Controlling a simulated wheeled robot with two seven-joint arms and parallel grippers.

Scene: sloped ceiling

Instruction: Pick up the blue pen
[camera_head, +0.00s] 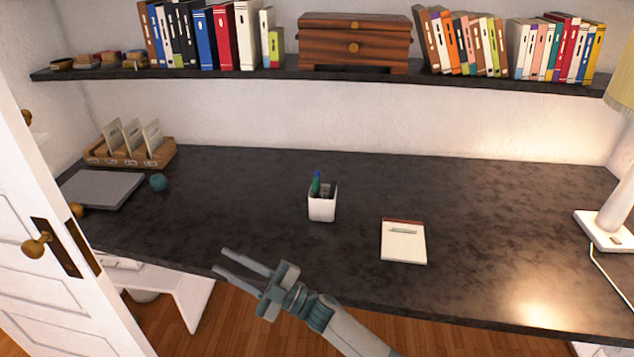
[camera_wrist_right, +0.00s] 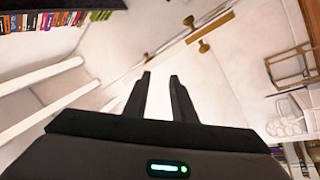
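The blue pen (camera_head: 316,176) stands upright in a white square pen cup (camera_head: 322,206) on the dark desk, with a green item beside it; the lower parts are hidden in the cup. My right gripper (camera_head: 233,263) is at the desk's front edge, left of and nearer than the cup, pointing left and away from it. Its two fingers are apart with nothing between them; the right wrist view also shows the open fingers (camera_wrist_right: 161,80). My left gripper is in neither view.
A notepad (camera_head: 403,243) lies right of the cup. A lamp (camera_head: 608,225) stands far right. A laptop (camera_head: 102,188), a small teal ball (camera_head: 158,182) and a wooden organizer (camera_head: 130,158) are left. A shelf (camera_head: 240,74) runs above the desk. A white door (camera_head: 45,260) is at left.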

